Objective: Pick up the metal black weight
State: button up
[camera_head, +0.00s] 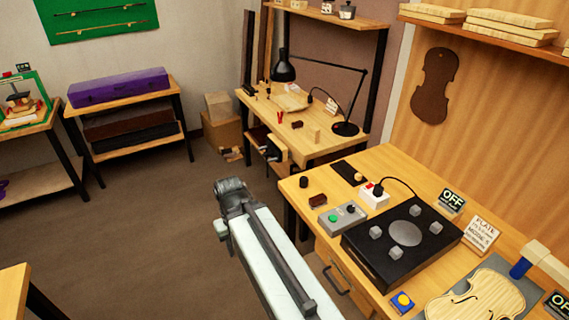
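A small black cylinder (304,182), which looks like the metal black weight, stands upright at the near left corner of the wooden workbench (292,190). Its material is too small to tell. My arm rises from the bottom of the view and ends in a dark grey joint left of the bench, apart from the cylinder. I see no gripper fingers.
A dark reddish block (318,201), a grey control box (342,217) and a black plate device (401,242) are near the cylinder. A violin plate (476,303) lies at the right. A desk with a black lamp (283,70) stands behind. Open floor (130,240) lies left.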

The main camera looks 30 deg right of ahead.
aim_at(303, 180)
jog(key=i, duration=0.9)
jog(key=u, duration=1.6)
